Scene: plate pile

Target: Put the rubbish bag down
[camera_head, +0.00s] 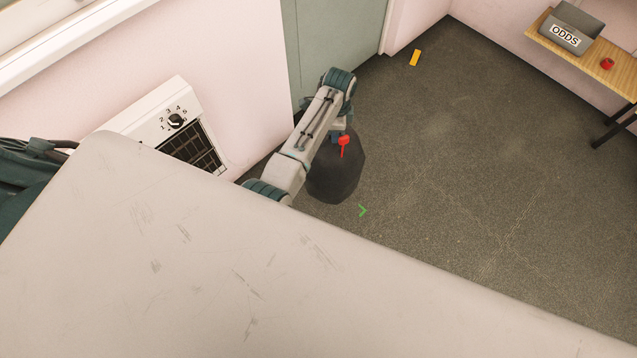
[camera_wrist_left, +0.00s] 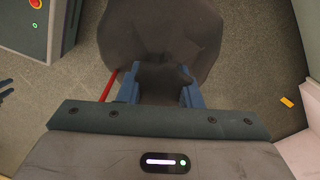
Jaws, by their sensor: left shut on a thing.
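The rubbish bag (camera_head: 334,176) is dark grey and rounded, and it hangs below the end of my left arm in the head view. My left gripper (camera_head: 342,134) is shut on its gathered neck. In the left wrist view the bag (camera_wrist_left: 165,38) fills the top middle, and its neck is between the blue fingers of the gripper (camera_wrist_left: 160,92). A red piece (camera_head: 344,146) shows beside the gripper. Whether the bag's underside touches the floor I cannot tell.
The dark floor (camera_head: 450,190) is clear to the right of the bag, apart from a green mark (camera_head: 362,210) and a yellow piece (camera_head: 415,58). A white heater (camera_head: 175,122) is on the left wall. A wooden table (camera_head: 590,58) with an ODDS box (camera_head: 571,28) and red object (camera_head: 607,63) stands far right.

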